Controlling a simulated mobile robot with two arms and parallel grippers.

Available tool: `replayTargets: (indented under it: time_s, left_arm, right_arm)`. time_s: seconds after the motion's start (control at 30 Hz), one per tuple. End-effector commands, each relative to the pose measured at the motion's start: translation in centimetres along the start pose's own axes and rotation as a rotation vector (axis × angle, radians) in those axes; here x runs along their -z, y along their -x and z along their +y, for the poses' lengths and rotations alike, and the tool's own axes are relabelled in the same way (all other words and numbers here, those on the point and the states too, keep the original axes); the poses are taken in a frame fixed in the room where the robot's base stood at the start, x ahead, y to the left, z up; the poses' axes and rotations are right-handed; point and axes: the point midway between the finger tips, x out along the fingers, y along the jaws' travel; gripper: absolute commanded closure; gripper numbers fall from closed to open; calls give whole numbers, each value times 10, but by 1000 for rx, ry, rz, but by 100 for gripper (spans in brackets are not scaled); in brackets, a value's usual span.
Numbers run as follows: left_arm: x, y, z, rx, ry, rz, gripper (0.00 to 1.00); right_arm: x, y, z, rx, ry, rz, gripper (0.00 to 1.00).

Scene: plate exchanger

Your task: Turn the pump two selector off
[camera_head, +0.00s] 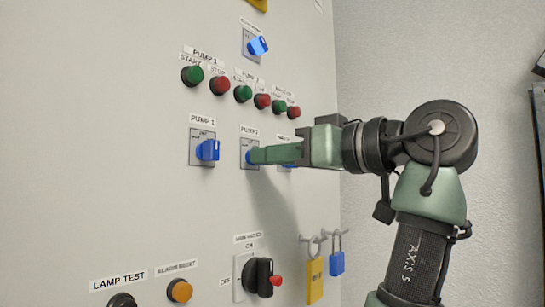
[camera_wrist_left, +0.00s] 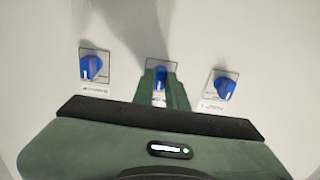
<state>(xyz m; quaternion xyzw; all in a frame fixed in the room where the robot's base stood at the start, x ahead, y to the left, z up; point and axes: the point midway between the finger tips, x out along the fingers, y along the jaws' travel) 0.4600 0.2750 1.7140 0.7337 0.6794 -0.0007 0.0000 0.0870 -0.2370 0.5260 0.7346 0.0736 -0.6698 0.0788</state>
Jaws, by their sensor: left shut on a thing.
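The pump two selector is a blue knob (camera_wrist_left: 160,77) on a small grey plate (camera_head: 246,146) under a "PUMP 2" label on the panel. My left gripper (camera_head: 255,156) reaches it from the right in the head view. Its green fingers are shut on the knob, one on each side in the wrist view. The fingers hide most of the knob in the head view, and I cannot read its position there. In the wrist view, the knob's white mark runs nearly straight up and down. My right gripper is not in view.
The pump one selector (camera_head: 208,150) is left of it; another blue selector (camera_wrist_left: 91,67) is on its other side, mostly behind my gripper in the head view. Green and red buttons (camera_head: 220,85) sit above. A black rotary switch (camera_head: 260,277) and padlocks (camera_head: 315,280) are below.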

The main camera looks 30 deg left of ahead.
Motion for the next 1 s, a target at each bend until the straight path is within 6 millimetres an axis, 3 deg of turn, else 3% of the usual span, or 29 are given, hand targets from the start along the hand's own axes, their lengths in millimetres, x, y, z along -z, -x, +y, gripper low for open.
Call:
replayTargets:
  time_s: [0.3,0.33,0.4,0.77,1.0]
  left_arm:
    - [3,0,0,-1,1,7,100]
    - [3,0,0,-1,2,7,81]
    - [3,0,0,-1,2,7,65]
    - [2,4,0,-1,1,4,65]
    - [5,40,1,-3,-1,5,65]
  right_arm:
    - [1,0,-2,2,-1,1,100]
    - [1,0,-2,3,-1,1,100]
    - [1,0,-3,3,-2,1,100]
    - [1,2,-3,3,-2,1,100]
    - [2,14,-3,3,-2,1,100]
